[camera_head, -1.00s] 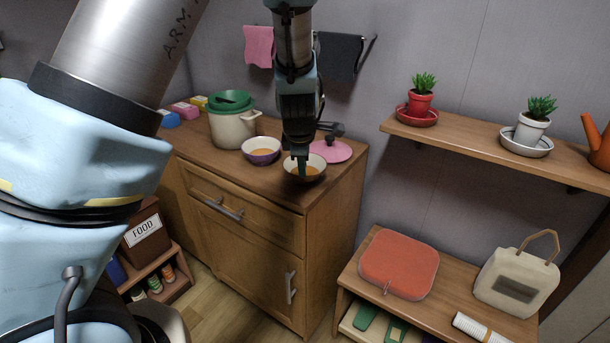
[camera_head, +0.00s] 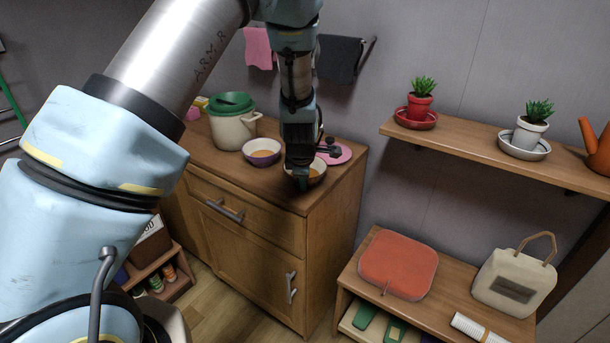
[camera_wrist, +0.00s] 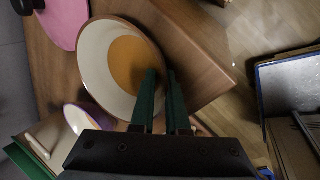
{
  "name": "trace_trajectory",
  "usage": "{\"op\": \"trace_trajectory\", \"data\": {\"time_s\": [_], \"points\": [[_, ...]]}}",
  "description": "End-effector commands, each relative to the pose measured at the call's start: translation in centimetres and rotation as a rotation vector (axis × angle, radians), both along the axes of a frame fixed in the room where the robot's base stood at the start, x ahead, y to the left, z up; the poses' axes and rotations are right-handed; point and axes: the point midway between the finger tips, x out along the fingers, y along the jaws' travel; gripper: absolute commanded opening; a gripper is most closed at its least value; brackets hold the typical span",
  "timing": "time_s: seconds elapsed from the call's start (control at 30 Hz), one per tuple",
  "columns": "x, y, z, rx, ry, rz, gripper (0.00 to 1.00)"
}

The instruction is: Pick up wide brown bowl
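The wide brown bowl (camera_head: 318,173) sits on the wooden cabinet top near its front right corner. In the wrist view the bowl (camera_wrist: 103,62) shows a cream inside, an orange-brown bottom and a brown rim. My gripper (camera_head: 302,186) points down at the bowl and hides much of it in the head view. In the wrist view my gripper (camera_wrist: 162,72) has its two green fingers a small gap apart. One finger lies over the bowl's inside and the other just outside its rim, so the near wall lies between them. I see no firm grip.
A purple bowl (camera_head: 262,152) stands just left of the brown bowl. The cabinet's edge is close by.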

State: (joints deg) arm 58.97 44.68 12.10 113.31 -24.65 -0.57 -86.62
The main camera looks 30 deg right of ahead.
Motion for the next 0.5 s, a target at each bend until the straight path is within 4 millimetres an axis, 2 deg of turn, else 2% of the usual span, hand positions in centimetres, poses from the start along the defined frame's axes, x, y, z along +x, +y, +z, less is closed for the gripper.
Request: {"op": "trace_trajectory", "data": {"time_s": [0.03, 0.1, 0.5], "points": [[0.00, 0.00, 0.01, 0.000, 0.000, 0.000, 0.06], [-0.02, 0.00, 0.01, 0.000, 0.000, 0.000, 0.00], [-0.03, 0.00, 0.03, 0.000, 0.000, 0.000, 0.00]]}}
